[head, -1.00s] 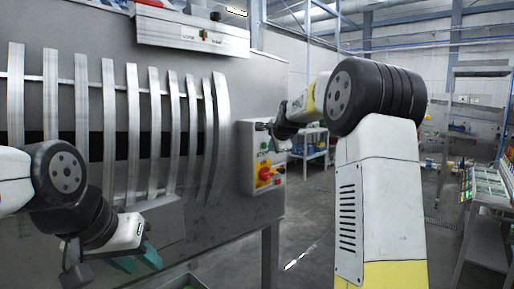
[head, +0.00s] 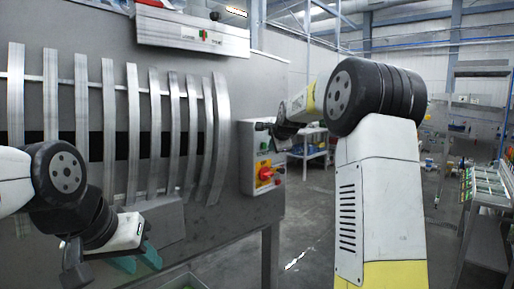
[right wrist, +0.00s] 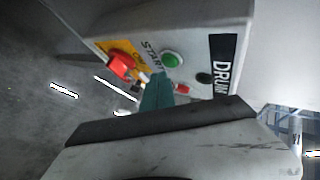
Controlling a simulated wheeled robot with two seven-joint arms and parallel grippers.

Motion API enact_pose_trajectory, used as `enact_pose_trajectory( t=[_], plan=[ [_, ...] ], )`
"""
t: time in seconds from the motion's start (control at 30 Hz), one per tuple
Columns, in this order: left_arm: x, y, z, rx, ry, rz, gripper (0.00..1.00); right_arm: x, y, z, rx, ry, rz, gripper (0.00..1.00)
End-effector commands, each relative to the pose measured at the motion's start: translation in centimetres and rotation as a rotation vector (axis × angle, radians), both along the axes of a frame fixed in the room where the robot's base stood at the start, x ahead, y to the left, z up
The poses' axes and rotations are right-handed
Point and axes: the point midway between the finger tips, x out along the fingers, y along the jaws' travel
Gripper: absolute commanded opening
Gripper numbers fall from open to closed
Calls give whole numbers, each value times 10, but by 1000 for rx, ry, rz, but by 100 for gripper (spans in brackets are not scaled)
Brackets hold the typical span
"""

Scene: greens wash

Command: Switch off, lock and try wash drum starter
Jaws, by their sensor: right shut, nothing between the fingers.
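The drum starter (head: 262,157) is a light grey box on the machine's right end. It has a red rotary handle (head: 265,173) on a yellow plate. In the right wrist view the red handle (right wrist: 122,65), a green START button (right wrist: 172,59), a small red button (right wrist: 182,88) and a DRUM label (right wrist: 222,64) show. My right gripper (right wrist: 157,93) is shut and empty, its teal fingertips in front of the box face beside the buttons; I cannot tell whether they touch. My left gripper (head: 138,261) is open and empty, low at the left. I see no lock.
The grey machine panel with curved metal bars (head: 130,130) fills the left. A control strip (head: 192,36) sits above. A shelf (head: 308,150) stands behind, and a bench with green items (head: 487,190) stands at the right. The floor between is clear.

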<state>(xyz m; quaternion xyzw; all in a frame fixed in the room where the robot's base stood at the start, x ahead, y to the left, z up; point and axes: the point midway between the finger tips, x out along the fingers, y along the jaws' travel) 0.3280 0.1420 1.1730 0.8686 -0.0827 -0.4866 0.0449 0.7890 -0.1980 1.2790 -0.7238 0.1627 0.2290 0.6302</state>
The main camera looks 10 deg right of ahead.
Motion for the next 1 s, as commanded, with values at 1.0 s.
enact_pose_trajectory(
  t=[1.0],
  plan=[
    [0, 0, 0, 0, 0, 0, 36, 8, 6, 0, 0, 0, 0, 0]
  ],
)
